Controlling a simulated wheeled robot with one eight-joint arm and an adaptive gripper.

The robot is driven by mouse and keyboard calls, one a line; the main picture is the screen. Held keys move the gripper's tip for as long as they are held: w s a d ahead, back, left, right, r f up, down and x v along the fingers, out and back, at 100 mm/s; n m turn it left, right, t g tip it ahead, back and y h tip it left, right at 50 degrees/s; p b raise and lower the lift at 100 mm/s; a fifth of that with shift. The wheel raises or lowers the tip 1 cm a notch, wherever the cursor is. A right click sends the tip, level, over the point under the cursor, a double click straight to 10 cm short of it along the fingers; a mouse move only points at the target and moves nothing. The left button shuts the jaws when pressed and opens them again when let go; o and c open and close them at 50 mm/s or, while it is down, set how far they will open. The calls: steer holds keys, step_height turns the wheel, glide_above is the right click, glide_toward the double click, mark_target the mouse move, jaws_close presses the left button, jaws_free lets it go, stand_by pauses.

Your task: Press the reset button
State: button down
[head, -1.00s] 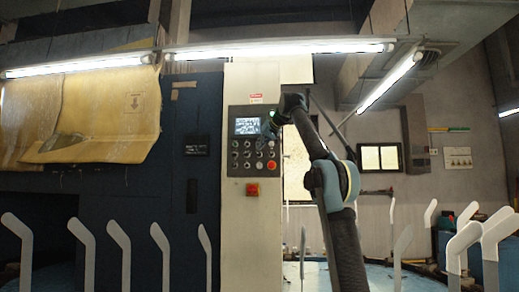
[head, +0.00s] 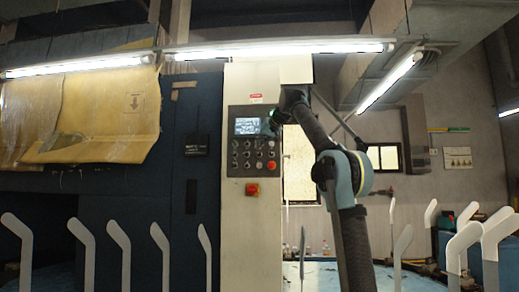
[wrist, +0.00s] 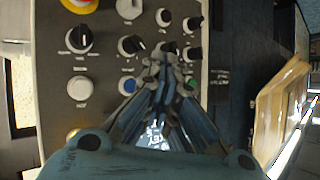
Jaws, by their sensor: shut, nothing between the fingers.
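The control panel (head: 253,142) is on a pale cabinet, with a lit screen (head: 247,126), rows of knobs and buttons, and a red button (head: 271,165) at its lower right. In the wrist view the panel (wrist: 103,60) shows black knobs, a blue button (wrist: 127,85), a white button (wrist: 80,88) and a green button (wrist: 191,84). No label reading "reset" is legible. My gripper (wrist: 166,62) is shut and empty, its tips over the knobs; contact cannot be told. In the head view, my gripper (head: 268,125) is at the screen's right edge.
Pale angled posts (head: 118,245) stand in rows in front. A dark blue machine wall (head: 200,200) is left of the cabinet.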

steer(key=shift+s, duration=1.15)
